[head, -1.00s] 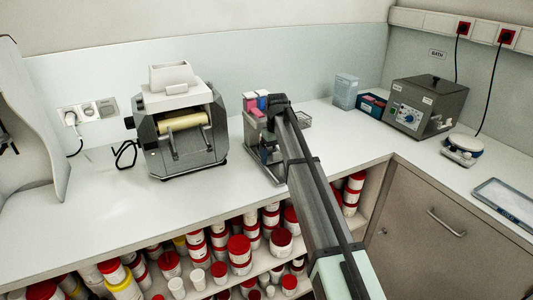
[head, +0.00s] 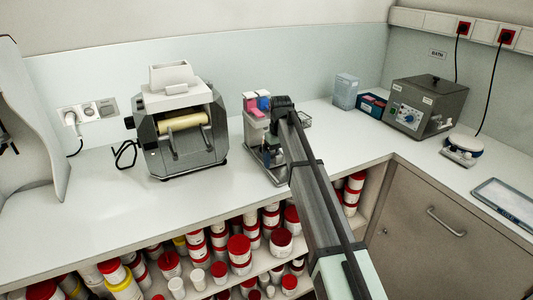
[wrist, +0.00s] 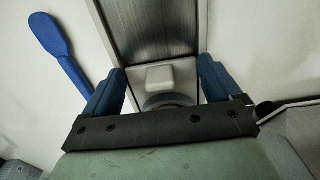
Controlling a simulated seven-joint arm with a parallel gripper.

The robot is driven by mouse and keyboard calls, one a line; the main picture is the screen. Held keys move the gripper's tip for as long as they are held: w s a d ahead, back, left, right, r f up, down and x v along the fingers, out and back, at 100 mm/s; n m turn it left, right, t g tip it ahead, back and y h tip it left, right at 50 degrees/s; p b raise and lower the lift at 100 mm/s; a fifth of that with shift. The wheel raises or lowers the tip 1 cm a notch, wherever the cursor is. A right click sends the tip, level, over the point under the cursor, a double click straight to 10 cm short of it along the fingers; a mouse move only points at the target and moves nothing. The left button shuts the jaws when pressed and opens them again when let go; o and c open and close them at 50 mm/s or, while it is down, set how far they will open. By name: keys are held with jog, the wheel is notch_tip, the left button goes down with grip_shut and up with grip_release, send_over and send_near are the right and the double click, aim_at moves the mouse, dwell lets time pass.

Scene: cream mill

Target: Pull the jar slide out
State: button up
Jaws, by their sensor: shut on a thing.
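The mill unit (head: 250,131) with pink and blue parts on top stands on the bench in the head view, partly behind my arm. Its low front part, where the jar slide would be, is mostly hidden there. In the wrist view a brushed steel strip (wrist: 152,30) runs up the picture, with a pale block (wrist: 160,77) and a dark round edge below it. My gripper (wrist: 162,80) has its two blue fingers either side of this block. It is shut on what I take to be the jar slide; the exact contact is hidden.
A roller mill (head: 180,130) stands left of the unit. A blue spatula (wrist: 62,48) lies left of the steel strip in the wrist view. A grey bath (head: 425,105) stands at the right. Lidded jars (head: 239,247) fill the shelf under the bench. The bench's front left is clear.

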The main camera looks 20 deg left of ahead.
jog(key=shift+s+d, duration=2.55)
jog(key=o, duration=0.6)
jog(key=s+d+r, duration=0.2)
jog(key=r, duration=0.3)
jog(key=shift+s+d, duration=0.4)
